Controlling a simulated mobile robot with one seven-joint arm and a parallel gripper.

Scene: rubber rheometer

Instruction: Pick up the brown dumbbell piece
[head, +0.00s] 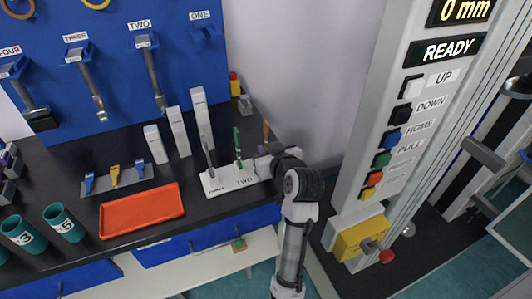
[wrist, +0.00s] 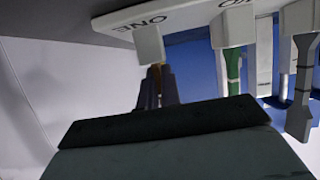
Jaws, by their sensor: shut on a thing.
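The brown dumbbell piece (head: 266,131) stands upright at the right end of the white stand (head: 225,183), and its upper end shows above my gripper (head: 268,150). In the wrist view, which looks upside down, the piece (wrist: 157,82) is between the two dark fingers (wrist: 156,90) of my gripper. The gripper is shut on it, close to the stand's block near the label ONE. The piece appears to be still in or right at its holder. Its lower part is mostly hidden by the gripper in the head view.
A green piece (head: 237,142) and a grey piece (head: 208,153) stand in the same stand, left of my gripper. White upright blocks (head: 201,118) stand behind. An orange tray (head: 141,211) lies front left. The machine's button column (head: 398,130) rises at right.

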